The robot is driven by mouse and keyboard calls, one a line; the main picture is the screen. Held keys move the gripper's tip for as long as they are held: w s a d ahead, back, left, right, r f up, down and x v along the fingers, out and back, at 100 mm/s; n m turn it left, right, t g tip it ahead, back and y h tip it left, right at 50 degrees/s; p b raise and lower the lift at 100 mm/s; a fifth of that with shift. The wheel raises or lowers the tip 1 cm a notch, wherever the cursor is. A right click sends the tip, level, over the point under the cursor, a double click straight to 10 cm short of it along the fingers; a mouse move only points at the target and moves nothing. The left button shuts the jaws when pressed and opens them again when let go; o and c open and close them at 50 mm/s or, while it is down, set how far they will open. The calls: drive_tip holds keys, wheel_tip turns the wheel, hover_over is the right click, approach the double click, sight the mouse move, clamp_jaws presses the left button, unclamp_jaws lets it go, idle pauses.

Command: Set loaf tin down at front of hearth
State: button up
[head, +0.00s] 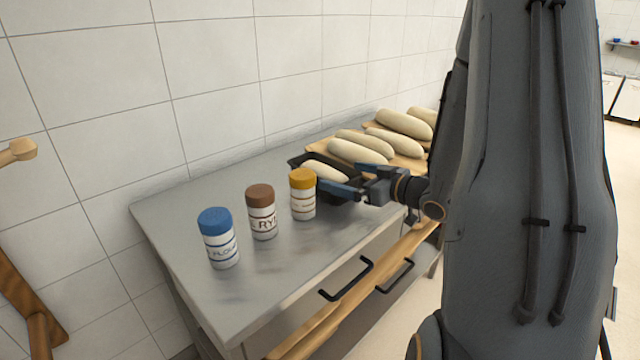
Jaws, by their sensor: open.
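A dark loaf tin (296,161) with a pale loaf (326,171) in it sits on the steel counter, behind the yellow-lidded jar. My gripper (328,182) is open at the tin's near side, its blue fingers reaching left over or beside the tin. The fingers and the jar hide part of the tin, and I cannot tell whether they touch it. The hearth is not in view.
Jars with blue (220,240), brown (262,213) and yellow (302,195) lids stand close to the gripper's left. Several dough loaves lie on a wooden board (318,147) behind. The steel counter (172,222) is bare at its left end. A tiled wall runs behind it.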

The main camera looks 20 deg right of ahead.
sight(326, 169)
drive_tip(key=shift+w+d+f, duration=0.15)
drive_tip(key=shift+d+f, duration=0.05)
drive_tip(key=shift+f, duration=0.05)
drive_tip(key=shift+r+p+x, duration=0.2)
drive_tip(key=shift+p+x, duration=0.45)
drive_tip(key=shift+x, duration=3.1)
drive_tip(key=shift+w+d, duration=0.1)
drive_tip(key=c, duration=1)
drive_tip(key=shift+c, duration=1)
drive_tip(key=shift+r, duration=0.15)
